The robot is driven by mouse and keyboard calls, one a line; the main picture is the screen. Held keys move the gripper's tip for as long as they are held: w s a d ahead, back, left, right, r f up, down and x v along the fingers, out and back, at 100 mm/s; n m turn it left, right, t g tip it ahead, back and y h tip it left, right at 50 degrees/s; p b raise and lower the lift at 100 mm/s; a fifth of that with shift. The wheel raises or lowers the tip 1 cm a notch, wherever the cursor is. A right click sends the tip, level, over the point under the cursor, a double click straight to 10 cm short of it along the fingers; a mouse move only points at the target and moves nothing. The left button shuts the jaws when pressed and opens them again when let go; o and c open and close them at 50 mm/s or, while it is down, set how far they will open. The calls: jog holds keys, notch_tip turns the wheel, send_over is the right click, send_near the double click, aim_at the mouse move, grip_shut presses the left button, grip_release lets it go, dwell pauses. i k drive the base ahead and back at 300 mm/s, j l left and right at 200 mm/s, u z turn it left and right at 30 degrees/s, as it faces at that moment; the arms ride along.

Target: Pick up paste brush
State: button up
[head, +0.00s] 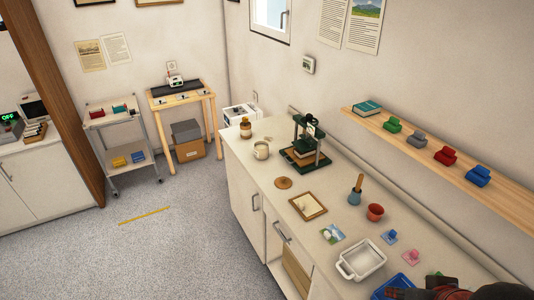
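A thing with an upright wooden handle and a blue-grey lower part, which looks like the paste brush (356,189), stands on the white counter (330,238), tilted slightly. I cannot tell whether the blue-grey part is its head or a small pot around it. A red-brown cup (375,212) is just to its right and nearer. My gripper (402,293), dark with red parts, shows at the bottom right edge, partly cut off, over the near end of the counter. It is well apart from the brush. Its fingers are not clear.
Near my gripper are a white tray (345,270), a blue tray (408,281) and small coloured pieces (390,237). A wooden shelf (500,193) runs above the counter's right side.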

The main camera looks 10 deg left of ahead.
aim_at(360, 177)
jog(key=i+j+z, duration=0.3)
jog(key=i+j, duration=0.15)
jog(key=j, duration=0.2)
jog(key=i+j+z, duration=0.2)
jog(key=j, duration=0.2)
